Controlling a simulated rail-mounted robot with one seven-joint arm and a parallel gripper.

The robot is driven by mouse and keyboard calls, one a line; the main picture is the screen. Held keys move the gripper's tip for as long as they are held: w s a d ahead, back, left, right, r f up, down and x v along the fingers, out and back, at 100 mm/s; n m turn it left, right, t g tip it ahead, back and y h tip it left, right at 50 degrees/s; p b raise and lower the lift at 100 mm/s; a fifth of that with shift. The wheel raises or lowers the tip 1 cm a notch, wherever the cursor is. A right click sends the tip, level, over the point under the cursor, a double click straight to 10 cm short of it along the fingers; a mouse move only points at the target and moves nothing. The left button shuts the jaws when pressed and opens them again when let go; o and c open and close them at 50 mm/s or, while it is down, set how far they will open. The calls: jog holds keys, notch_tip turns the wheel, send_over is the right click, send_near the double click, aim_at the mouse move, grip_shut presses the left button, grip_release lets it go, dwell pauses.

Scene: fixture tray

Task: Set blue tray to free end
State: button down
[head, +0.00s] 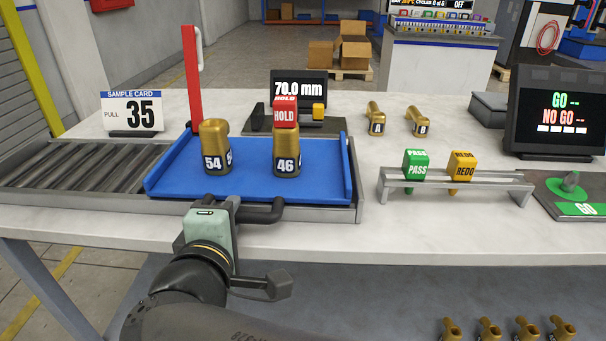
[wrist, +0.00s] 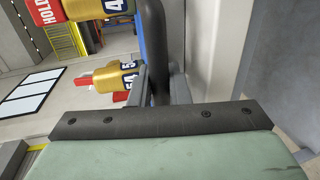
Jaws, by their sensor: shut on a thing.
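The blue tray (head: 246,165) lies flat at the right end of the roller track (head: 75,167). It carries two brass pieces, one marked 54 (head: 213,140) and one marked 46 (head: 287,165). A red HOLD cap (head: 285,112) sits on piece 46. A black handle (head: 262,214) runs along the tray's front side and also shows in the wrist view (wrist: 154,45). My gripper (head: 230,207) is shut on this handle at the tray's front.
The track's left rollers are bare. A red upright bar (head: 192,80) stands behind the tray, beside the SAMPLE CARD sign (head: 133,112) reading PULL 35. A 70.0 mm display (head: 298,86) stands behind. A rack (head: 455,183) with PASS and REDO caps is at right.

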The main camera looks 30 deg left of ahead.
jog(key=shift+w+d+f, duration=0.1)
jog(key=shift+d, duration=0.05)
jog(key=c, duration=1.4)
grip_release()
jog(key=shift+d, duration=0.15)
jog(key=shift+s+r, duration=0.2)
jog(key=shift+s, duration=0.2)
jog(key=v, duration=0.6)
jog(key=shift+s+d+p, duration=0.2)
jog(key=shift+s+p, duration=0.15)
jog(key=shift+p, duration=0.1)
